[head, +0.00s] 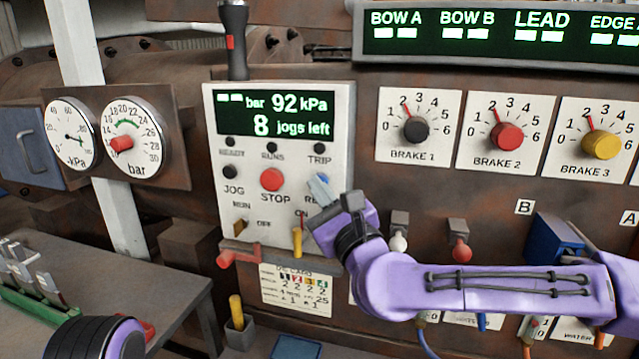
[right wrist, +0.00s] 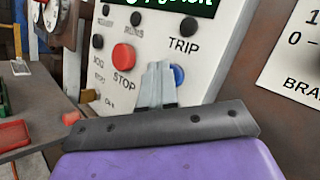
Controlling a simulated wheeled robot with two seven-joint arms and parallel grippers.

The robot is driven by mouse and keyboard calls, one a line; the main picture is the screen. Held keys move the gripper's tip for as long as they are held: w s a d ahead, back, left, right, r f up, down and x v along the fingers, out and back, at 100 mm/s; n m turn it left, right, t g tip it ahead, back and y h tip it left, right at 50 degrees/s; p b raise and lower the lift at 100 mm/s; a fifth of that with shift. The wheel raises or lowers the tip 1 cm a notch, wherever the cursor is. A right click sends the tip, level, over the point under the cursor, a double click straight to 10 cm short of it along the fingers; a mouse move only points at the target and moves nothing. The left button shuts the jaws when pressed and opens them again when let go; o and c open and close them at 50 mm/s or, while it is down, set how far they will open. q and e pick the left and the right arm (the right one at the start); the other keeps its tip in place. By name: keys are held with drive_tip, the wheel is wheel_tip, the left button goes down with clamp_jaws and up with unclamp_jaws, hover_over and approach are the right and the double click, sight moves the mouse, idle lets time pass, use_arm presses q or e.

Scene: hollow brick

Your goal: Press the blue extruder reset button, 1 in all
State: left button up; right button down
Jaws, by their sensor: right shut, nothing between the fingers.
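The blue reset button (head: 323,179) sits at the right of the control panel (head: 343,120), below the TRIP lamp and right of the red STOP button (head: 271,180). It also shows in the right wrist view (right wrist: 178,75), partly hidden behind my fingers. My right gripper (head: 316,186) is shut and empty, with its fingertips right in front of the blue button. In the right wrist view the closed fingertips (right wrist: 159,68) overlap the button's left side. I cannot tell whether they touch it. Part of my left arm shows at the lower left, but its gripper is out of view.
The panel display (head: 278,115) reads 92 kPa and 8 jogs left. The black JOG button (head: 229,171) is left of STOP. A yellow lever (head: 297,243) and a red lever (head: 238,257) stick out below. Brake knobs (head: 508,136) are to the right. A grey table (head: 130,265) stands at left.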

idle(0.6)
drive_tip(key=shift+s+a+b, duration=0.2)
drive_tip(key=shift+s+b, duration=0.15)
drive_tip(key=shift+s, duration=0.35)
drive_tip(key=shift+s, duration=0.1)
drive_tip(key=s, duration=0.1)
drive_tip(key=s+a+b, duration=0.1)
drive_tip(key=s, duration=0.2)
drive_tip(key=shift+s+a, duration=0.3)
